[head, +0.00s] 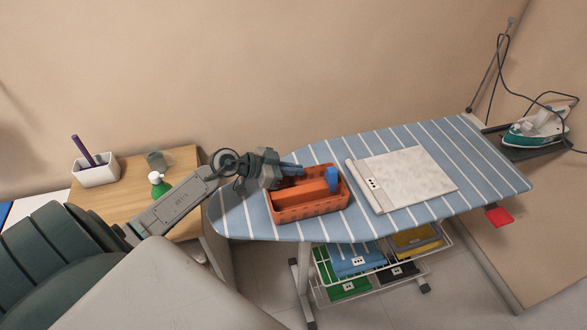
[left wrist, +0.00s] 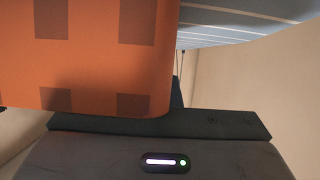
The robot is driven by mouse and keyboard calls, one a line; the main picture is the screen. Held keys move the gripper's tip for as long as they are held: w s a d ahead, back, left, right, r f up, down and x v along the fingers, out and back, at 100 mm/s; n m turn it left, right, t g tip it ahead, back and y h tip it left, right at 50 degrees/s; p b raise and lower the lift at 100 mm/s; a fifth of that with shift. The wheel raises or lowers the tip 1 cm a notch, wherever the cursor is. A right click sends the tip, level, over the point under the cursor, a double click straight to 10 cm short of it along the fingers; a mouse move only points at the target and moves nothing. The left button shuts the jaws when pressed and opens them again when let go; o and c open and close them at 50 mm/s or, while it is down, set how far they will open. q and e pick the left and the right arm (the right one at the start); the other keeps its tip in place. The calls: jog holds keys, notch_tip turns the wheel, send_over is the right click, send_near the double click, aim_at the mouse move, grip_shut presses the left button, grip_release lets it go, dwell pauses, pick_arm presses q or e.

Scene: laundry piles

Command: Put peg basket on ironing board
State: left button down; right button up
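The orange peg basket (head: 310,207) is at the left end of the blue-and-white striped ironing board (head: 245,217). It holds an orange item and a blue item. Whether its base touches the board or hangs just above it cannot be told. My left gripper (head: 286,172) is at the basket's upper left rim and appears shut on it. In the left wrist view the basket's orange wall (left wrist: 90,60) fills the upper left, right against the gripper, and hides the fingertips. The board also shows there behind it (left wrist: 235,25). My right gripper is not in view.
A pale folded cloth (head: 410,178) lies on the board right of the basket. An iron (head: 535,128) with a cord stands beyond the right end. A wire rack (head: 375,285) with folded cloths is below. A wooden table (head: 125,205) at left holds a white pen holder (head: 97,172) and green bottle (head: 157,184).

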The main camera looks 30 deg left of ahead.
pick_arm(q)
jog(key=c, duration=1.7)
grip_release()
